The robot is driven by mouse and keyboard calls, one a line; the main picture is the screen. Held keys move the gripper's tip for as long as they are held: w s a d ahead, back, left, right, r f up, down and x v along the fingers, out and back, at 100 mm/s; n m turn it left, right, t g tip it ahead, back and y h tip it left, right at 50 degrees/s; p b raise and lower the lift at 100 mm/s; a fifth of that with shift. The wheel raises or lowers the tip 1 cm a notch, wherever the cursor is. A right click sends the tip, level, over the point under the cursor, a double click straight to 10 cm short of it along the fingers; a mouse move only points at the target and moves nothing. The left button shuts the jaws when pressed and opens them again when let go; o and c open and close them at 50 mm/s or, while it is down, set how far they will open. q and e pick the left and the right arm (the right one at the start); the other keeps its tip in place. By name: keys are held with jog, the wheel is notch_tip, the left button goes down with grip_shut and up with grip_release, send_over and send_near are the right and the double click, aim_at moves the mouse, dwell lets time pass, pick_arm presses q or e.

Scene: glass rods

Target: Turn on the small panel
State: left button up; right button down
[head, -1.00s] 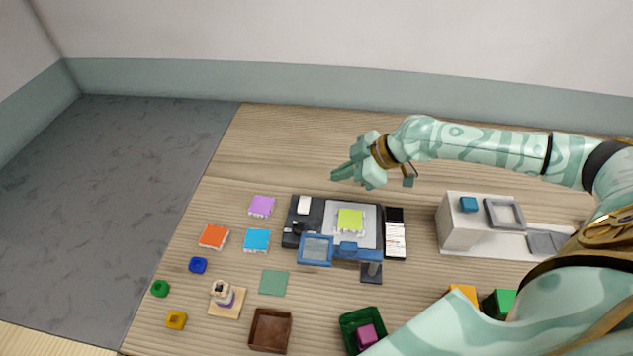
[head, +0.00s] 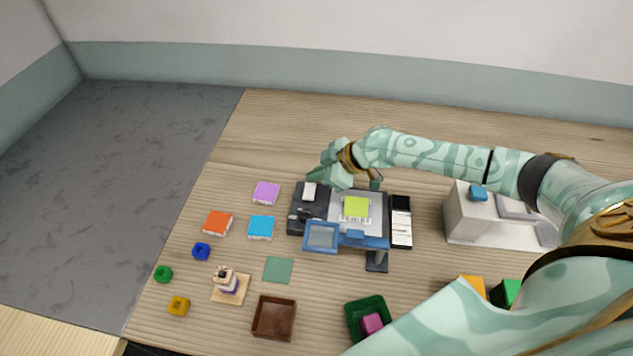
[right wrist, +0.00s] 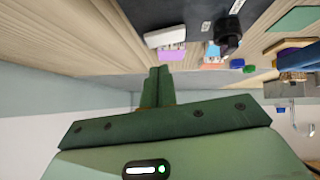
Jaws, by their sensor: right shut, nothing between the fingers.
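A dark device (head: 312,212) lies mid-table, with a light plate (head: 377,205) bearing a yellow-green block (head: 355,208). On its left part are a small white block-like piece (head: 309,190), perhaps a switch, and a dark knob-like piece below it. In the right wrist view the white piece (right wrist: 165,37) stands out from the dark surface, and the black knob (right wrist: 228,35) is to its right. My right gripper (head: 314,177) is shut and empty at the device's back left edge, close to the white piece; contact cannot be told. Its fingers (right wrist: 158,74) point towards that piece. My left gripper is out of view.
A blue frame (head: 321,237) stands at the device's front. A white card (head: 401,229) lies right of it. Purple (head: 266,193), orange (head: 217,223) and light-blue (head: 261,227) blocks lie to the left. A white box (head: 468,222) is at right, under my arm.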

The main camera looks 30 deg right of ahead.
aim_at(310, 186)
jog(key=shift+w+d+f, duration=0.1)
jog(key=shift+d+f, duration=0.1)
jog(key=shift+f, duration=1.2)
jog(key=shift+b, duration=0.35)
jog(key=shift+d+f+b, duration=0.1)
jog(key=shift+f+b, duration=0.35)
jog(key=shift+r, duration=0.2)
